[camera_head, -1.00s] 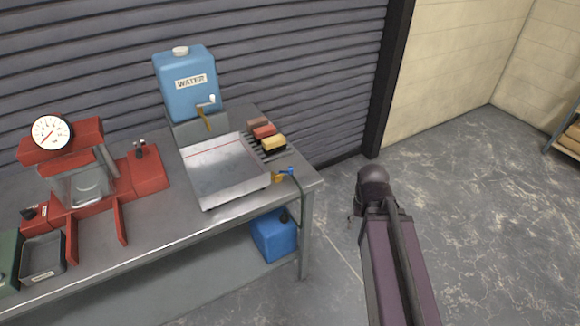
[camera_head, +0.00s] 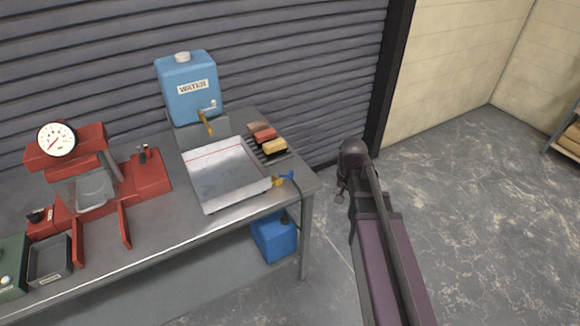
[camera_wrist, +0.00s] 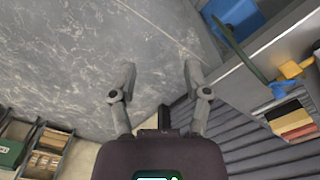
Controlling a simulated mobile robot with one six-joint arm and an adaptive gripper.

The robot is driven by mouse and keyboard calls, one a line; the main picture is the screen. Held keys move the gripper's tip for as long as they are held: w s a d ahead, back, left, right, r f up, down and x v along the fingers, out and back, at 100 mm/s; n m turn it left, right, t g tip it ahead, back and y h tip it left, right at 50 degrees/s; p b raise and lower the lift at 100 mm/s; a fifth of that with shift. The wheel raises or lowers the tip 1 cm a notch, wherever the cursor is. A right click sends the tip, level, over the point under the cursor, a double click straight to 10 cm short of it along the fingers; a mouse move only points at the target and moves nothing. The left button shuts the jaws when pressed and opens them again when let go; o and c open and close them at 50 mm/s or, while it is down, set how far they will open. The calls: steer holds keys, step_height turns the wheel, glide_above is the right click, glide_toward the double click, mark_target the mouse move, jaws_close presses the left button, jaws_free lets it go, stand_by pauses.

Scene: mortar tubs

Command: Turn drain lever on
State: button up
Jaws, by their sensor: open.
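The drain lever is the small blue handle (camera_head: 287,176) on a yellow valve (camera_head: 277,182) at the right front corner of the metal tray (camera_head: 226,190). In the wrist view the blue lever (camera_wrist: 284,88) and yellow valve (camera_wrist: 297,68) are at the right edge. My gripper (camera_wrist: 157,72) is open and empty, its fingers apart over bare floor, to the left of the valve in that view. In the head view my gripper (camera_head: 341,190) is small and partly hidden by my arm, right of the bench and apart from the lever.
A dark hose (camera_wrist: 238,45) runs from the valve toward a blue container (camera_head: 274,236) under the bench (camera_head: 150,225). A blue water tank (camera_head: 189,92), sponges (camera_head: 273,146) and a red press (camera_head: 85,180) stand on the bench. The floor right of the bench is clear.

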steer(key=w+a+r+m+p, duration=0.4)
steer(key=w+a+r, duration=0.1)
steer(key=w+a, duration=0.45)
step_height(320, 180, up, 3)
steer(key=m+p, duration=0.3)
glide_above(291, 172)
steer(key=shift+w+f, duration=0.1)
steer(key=shift+f, duration=0.05)
steer(key=shift+f+b, duration=0.15)
steer(key=shift+b, duration=0.15)
step_height(291, 172, down, 14)
steer(key=b, duration=1.3)
steer(key=shift+r+b, duration=0.25)
steer(key=shift+b, duration=0.05)
jaws_close()
